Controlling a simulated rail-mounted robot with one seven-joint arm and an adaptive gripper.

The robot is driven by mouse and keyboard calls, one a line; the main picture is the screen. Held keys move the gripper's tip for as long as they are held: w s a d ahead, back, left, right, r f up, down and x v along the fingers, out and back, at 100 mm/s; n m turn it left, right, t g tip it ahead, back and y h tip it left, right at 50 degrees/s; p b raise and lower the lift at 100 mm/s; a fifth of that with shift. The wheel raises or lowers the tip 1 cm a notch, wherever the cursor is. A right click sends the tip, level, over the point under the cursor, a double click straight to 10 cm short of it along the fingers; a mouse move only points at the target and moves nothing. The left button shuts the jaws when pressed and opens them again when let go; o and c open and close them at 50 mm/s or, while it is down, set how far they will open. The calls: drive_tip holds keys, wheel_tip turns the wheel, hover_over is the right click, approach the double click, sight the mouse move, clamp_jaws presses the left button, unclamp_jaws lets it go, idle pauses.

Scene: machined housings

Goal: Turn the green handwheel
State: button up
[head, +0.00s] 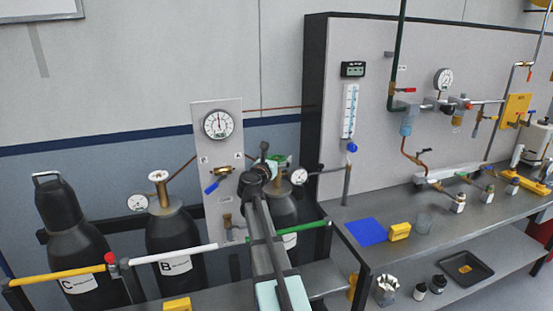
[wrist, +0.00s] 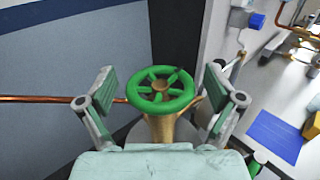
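The green handwheel (wrist: 160,90) is a spoked ring on a brass valve stem, in the middle of the wrist view. In the head view only a bit of the green wheel (head: 281,160) shows past my arm, above a dark cylinder. My gripper (wrist: 166,92) is open, with one green-padded finger on each side of the wheel. A gap shows between each finger and the rim, and nothing is held. In the head view my gripper (head: 262,170) is at the cylinder's top, partly hidden by my arm.
Cylinders C (head: 75,240) and B (head: 172,235) stand to the left, with a gauge panel (head: 218,165) behind. A pipe rail (head: 190,252) runs in front. A bench (head: 420,205) with a blue mat (head: 366,231) and a yellow block (head: 399,231) is on the right.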

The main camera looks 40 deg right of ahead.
drive_tip(key=c, duration=1)
drive_tip(key=shift+o, duration=0.2)
